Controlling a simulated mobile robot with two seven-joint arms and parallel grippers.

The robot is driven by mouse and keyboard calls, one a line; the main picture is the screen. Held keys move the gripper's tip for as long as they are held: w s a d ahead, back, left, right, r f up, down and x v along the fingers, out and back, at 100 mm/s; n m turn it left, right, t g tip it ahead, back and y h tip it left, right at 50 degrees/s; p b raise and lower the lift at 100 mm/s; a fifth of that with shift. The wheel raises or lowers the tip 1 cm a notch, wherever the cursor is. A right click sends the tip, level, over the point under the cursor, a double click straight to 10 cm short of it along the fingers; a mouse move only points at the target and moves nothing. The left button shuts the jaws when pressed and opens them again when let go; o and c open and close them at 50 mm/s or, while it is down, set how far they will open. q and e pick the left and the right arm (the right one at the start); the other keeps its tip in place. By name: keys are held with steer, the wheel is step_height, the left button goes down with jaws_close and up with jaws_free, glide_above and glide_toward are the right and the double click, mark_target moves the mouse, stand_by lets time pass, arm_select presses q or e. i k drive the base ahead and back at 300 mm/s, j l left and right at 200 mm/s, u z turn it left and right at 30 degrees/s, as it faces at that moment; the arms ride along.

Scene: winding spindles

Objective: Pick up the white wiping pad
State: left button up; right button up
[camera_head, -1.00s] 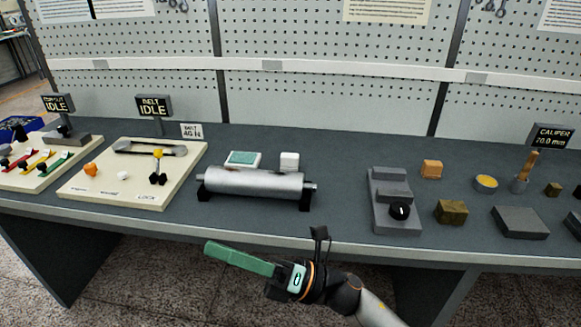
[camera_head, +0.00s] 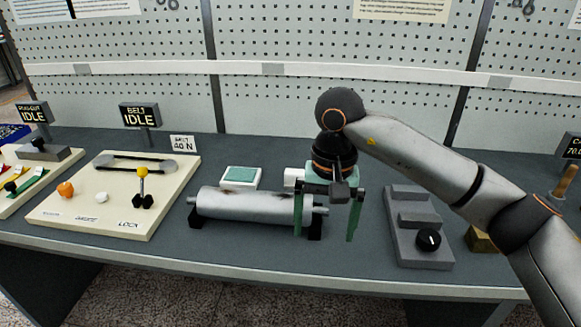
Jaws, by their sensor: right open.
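The white wiping pad (camera_head: 291,176) appears to be the small white block behind the right end of the silver roller (camera_head: 245,205); it is partly hidden by my right gripper. My right gripper (camera_head: 326,232) points down with its two green fingers spread, open and empty. In the picture the fingers lie to the right of the pad, around and beside the roller's right end. Their height above the table is hard to tell. My left gripper is out of view.
A white tray with a teal top (camera_head: 240,177) sits left of the pad. A grey stepped block with a black knob (camera_head: 418,232) stands at right. A cream board with a belt (camera_head: 120,205) and the BELT IDLE sign (camera_head: 140,115) are at left. A pegboard wall closes the back.

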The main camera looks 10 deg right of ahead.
mark_target(290, 174)
steer(key=i, duration=1.1)
